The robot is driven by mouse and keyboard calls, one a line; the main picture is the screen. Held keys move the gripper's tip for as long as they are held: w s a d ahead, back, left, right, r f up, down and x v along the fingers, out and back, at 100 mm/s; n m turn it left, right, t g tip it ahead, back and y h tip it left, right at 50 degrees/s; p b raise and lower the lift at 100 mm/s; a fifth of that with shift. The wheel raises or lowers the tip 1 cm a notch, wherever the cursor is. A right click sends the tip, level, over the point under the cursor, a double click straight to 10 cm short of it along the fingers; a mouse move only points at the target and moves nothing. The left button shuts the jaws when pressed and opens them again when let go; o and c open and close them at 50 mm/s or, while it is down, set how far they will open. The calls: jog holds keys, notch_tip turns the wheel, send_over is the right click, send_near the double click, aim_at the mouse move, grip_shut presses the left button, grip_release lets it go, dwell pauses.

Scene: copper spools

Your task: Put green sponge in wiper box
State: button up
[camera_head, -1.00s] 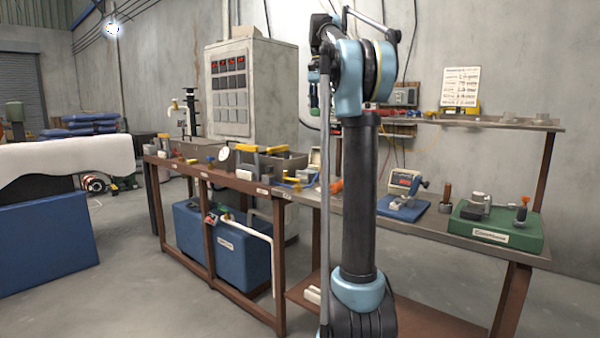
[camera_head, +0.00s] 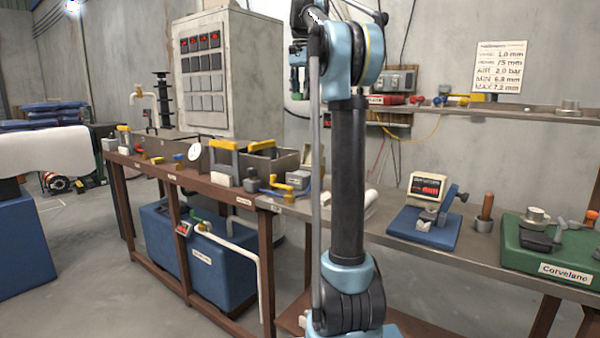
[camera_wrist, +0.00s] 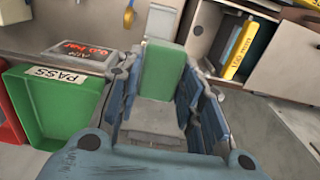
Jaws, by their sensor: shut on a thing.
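The green sponge (camera_wrist: 164,70) stands between the blue-grey fingers of my gripper (camera_wrist: 160,92) in the wrist view. The gripper is shut on it. The sponge's lower part is partly hidden between the fingers. I cannot tell for certain which container is the wiper box. In the wrist view, an open pale compartment (camera_wrist: 205,35) lies at the upper right of the gripper, with a yellow labelled item (camera_wrist: 243,50) inside.
A green tray marked PASS (camera_wrist: 50,115) lies left of my gripper, beside a red bin (camera_wrist: 8,130). In the head view, the workbench (camera_head: 390,230) carries a blue-based gauge (camera_head: 425,225), a green-based fixture (camera_head: 550,250) and yellow-handled bins (camera_head: 225,160).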

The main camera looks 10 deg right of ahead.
aim_at(301, 173)
notch_tip(301, 173, down, 28)
jog(key=shift+r, duration=0.15)
dwell(0.6)
jog(key=o, duration=0.9)
jog(key=shift+c, duration=0.2)
notch_tip(301, 173, up, 12)
